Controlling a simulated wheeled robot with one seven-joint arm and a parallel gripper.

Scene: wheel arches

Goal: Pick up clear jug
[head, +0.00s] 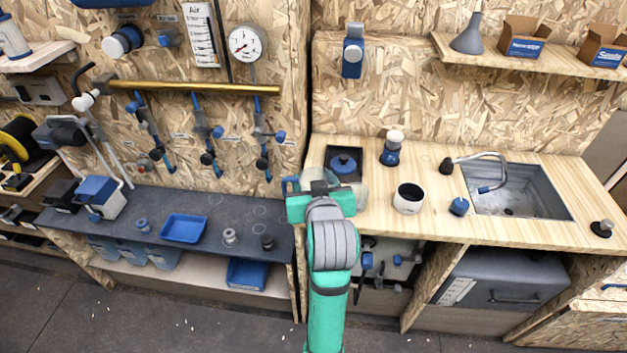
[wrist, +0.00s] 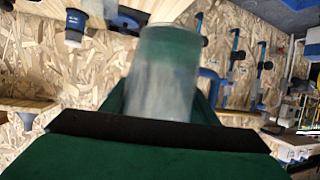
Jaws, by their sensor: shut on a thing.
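The clear jug (wrist: 163,75) fills the middle of the wrist view, a see-through cylinder between the green fingers of my gripper (wrist: 160,105). My gripper is shut on it. A blue handle shows just right of the jug there. In the head view my gripper (head: 320,190) is at the left end of the wooden counter and hides most of the jug. I cannot tell whether the jug touches the counter.
A black square plate with a blue knob (head: 343,164) lies just behind my gripper. A white cup (head: 408,198), a blue bottle (head: 391,148) and a sink (head: 520,190) with a tap are to the right. The lower dark bench (head: 190,205) holds a blue tray (head: 184,227).

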